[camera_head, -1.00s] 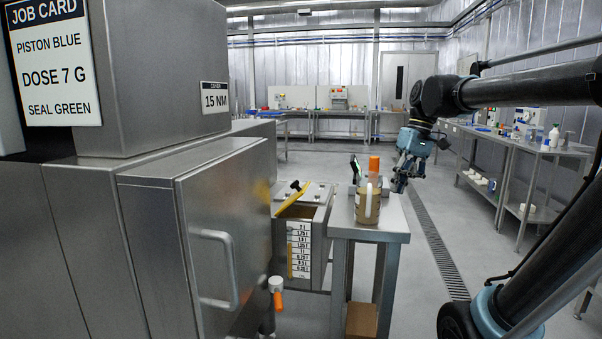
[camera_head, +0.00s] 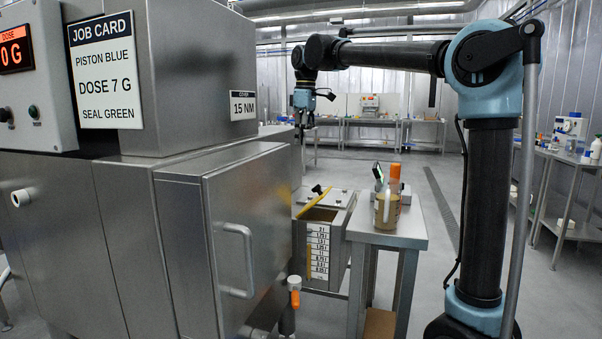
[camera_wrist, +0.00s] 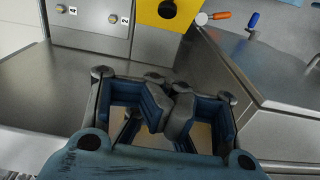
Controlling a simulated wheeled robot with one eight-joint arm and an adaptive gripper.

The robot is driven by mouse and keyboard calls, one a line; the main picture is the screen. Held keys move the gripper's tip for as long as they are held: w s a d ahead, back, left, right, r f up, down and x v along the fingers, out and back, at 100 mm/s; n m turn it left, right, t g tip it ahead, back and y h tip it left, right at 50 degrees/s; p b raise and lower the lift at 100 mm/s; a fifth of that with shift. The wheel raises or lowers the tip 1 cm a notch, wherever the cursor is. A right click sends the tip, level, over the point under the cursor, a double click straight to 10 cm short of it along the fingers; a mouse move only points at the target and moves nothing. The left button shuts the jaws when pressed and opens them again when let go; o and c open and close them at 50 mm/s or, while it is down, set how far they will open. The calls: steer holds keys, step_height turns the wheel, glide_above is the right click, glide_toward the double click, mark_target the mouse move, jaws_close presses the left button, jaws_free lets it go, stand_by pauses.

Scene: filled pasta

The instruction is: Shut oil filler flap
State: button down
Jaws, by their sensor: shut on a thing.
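The oil filler flap looks to be the yellow flap (camera_head: 313,201) on the steel oil tank (camera_head: 341,229) in the head view. It stands tilted up and open, with a black knob at its upper end. The tank has a scale label on its front. My gripper (camera_head: 303,128) hangs above and slightly left of the flap in the picture, well apart from it. In the wrist view my gripper's fingers (camera_wrist: 170,112) are closed together over a steel surface. What they hold cannot be made out.
The steel cabinet door (camera_head: 250,220) is at left. The wrist view shows a yellow panel (camera_wrist: 165,20) and an orange-handled valve (camera_wrist: 218,15).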

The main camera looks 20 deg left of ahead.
steer(key=f, duration=0.4)
steer(key=d+f, duration=0.1)
steer(key=f, duration=0.3)
steer(key=d+f, duration=0.1)
steer(key=f, duration=0.3)
steer(key=shift+f, duration=0.35)
steer(key=shift+s+d, duration=0.1)
